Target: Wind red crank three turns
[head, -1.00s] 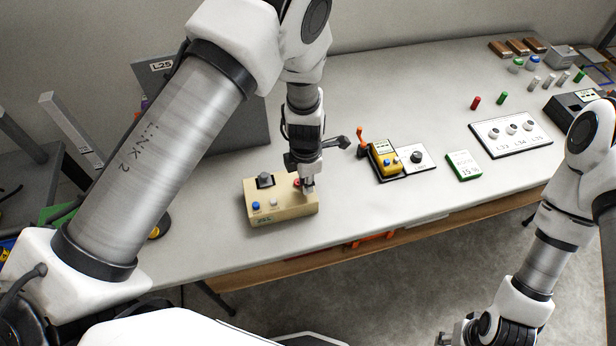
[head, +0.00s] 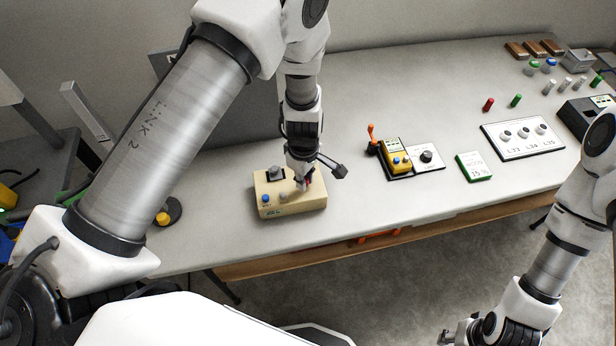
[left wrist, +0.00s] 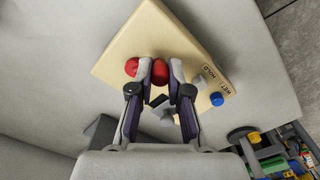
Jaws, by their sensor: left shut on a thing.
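A cream control box (head: 312,206) stands on the table at the middle of the head view, and fills the upper middle of the left wrist view (left wrist: 150,38). My left gripper (head: 304,186) reaches down over its right part. In the left wrist view its fingers (left wrist: 160,70) are shut on a red knob (left wrist: 160,73), apparently the red crank's handle. A second red round part (left wrist: 132,67) shows just outside the left finger. Much of the crank is hidden by the fingers. My right gripper (head: 456,336) is at the bottom edge, partly cut off.
The box also carries a blue button (head: 266,199), a pale button (head: 283,197) and a grey knob (head: 275,172). A yellow device (head: 397,162) with an orange lever (head: 371,138) stands to the right. Bare table lies between it and the box.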

